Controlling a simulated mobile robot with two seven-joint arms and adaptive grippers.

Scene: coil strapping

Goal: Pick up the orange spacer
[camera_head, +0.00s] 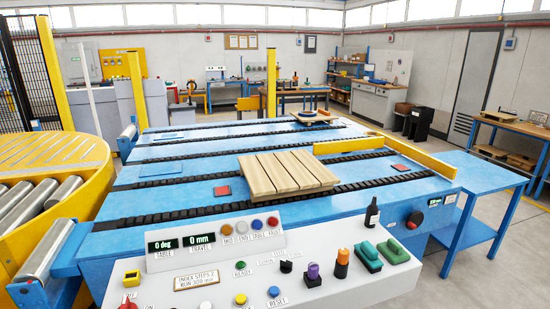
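A small upright orange piece (342,257) with a dark lower part stands on the right half of the white control console in the head view. It is the clearest orange item near me, but I cannot tell for certain that it is the spacer. A purple-topped piece (313,271) stands to its left, and a green block (368,256) lies to its right. Neither of my grippers shows in this view, and nothing touches the orange piece.
A second green block (393,251) and a black bottle (371,213) are nearby. The console (225,262) carries buttons and displays. Behind it, a wooden pallet (285,174) lies on the blue conveyor (205,189). A blue side table (474,172) is at right, its top clear.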

